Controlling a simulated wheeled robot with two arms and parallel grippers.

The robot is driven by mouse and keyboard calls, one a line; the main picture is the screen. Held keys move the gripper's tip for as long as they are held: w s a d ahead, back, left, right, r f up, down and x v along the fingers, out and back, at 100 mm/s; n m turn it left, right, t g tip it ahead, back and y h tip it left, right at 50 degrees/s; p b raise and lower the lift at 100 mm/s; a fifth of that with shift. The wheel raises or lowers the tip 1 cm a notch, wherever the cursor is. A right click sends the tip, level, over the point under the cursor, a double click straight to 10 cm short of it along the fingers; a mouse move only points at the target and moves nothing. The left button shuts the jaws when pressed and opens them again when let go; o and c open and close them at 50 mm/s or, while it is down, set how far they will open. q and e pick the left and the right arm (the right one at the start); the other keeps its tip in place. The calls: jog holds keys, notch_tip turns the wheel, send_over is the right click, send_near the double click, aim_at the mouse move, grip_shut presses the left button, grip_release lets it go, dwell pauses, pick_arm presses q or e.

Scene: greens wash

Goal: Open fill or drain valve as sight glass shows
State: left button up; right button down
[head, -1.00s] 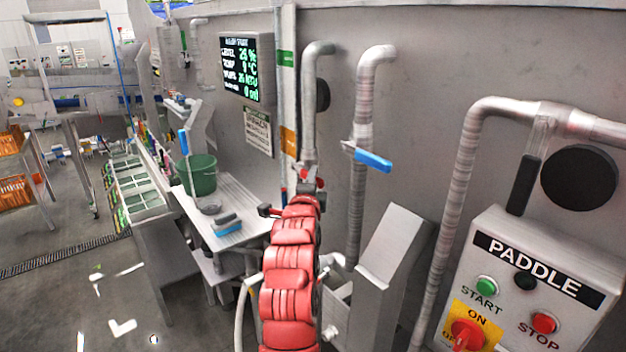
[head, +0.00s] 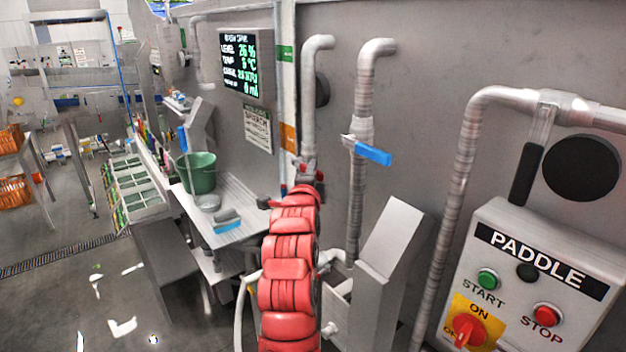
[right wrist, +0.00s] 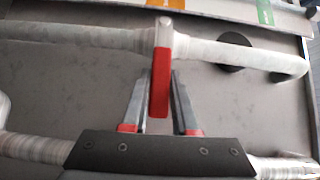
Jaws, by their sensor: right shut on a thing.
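My right gripper (head: 307,170) is at the end of the red arm, at the lower part of a pale upright pipe (head: 310,100). In the right wrist view its two fingers (right wrist: 160,95) are on either side of a red valve lever (right wrist: 160,85) on a pale pipe (right wrist: 75,33); it is shut on that lever. A valve with a blue lever (head: 373,154) is on the second pipe (head: 366,90), the lever sticking out to the right. A narrow upright strip with a green band (head: 285,54) and an orange band (head: 289,137) runs left of the pipes. My left gripper is not in view.
A wall display (head: 247,66) shows a level of about 26 %. A PADDLE control box (head: 540,275) and a black lever (head: 526,174) are at the right. A steel table (head: 215,220) with a green bucket (head: 197,172) is at the left. Open floor (head: 60,290) lies lower left.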

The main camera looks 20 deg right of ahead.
jog(key=shift+r+n+g+y+b, duration=0.3)
jog(key=shift+r+n+g+b, duration=0.25)
jog(key=shift+b, duration=1.9)
jog(key=shift+w+r+n+g+b, duration=0.15)
jog(key=shift+r+n+g+b, duration=0.2)
jog(key=shift+r+g+b, duration=0.15)
jog(key=shift+w+a+r+n+g+b, duration=0.2)
jog(key=shift+r+n+g+b, duration=0.2)
jog(key=shift+r+n+g, duration=0.2)
jog(key=c, duration=0.7)
grip_release()
jog(key=shift+f, duration=0.1)
jog(key=shift+d, duration=0.1)
